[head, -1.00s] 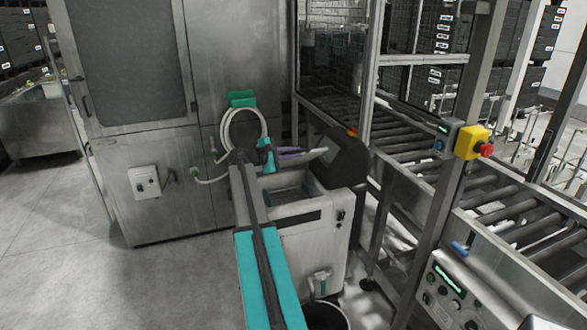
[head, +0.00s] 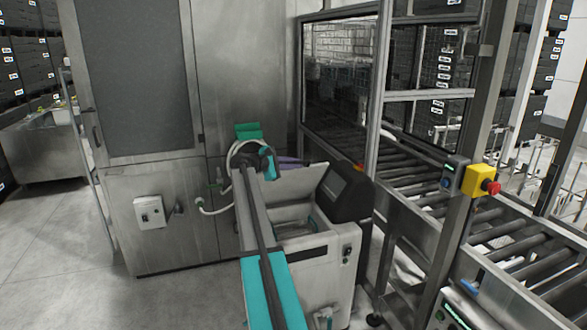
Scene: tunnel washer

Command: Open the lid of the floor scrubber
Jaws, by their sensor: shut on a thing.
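The floor scrubber (head: 325,262) stands ahead of me, a pale box with a dark control console (head: 345,192) at its right. Its lid (head: 298,186) is raised, with the pale underside facing me, and the tank opening below shows. My arm reaches over the scrubber's left side. My gripper (head: 288,161), partly seen as a purplish shape beyond the teal wrist, is shut at the lid's upper edge. The exact contact of the fingers is hidden behind the lid.
A steel washer cabinet (head: 140,190) stands behind and left, with a coiled hose (head: 215,209) beside the scrubber. A roller conveyor (head: 490,240) in a metal frame closes off the right. The floor (head: 60,260) at left is clear.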

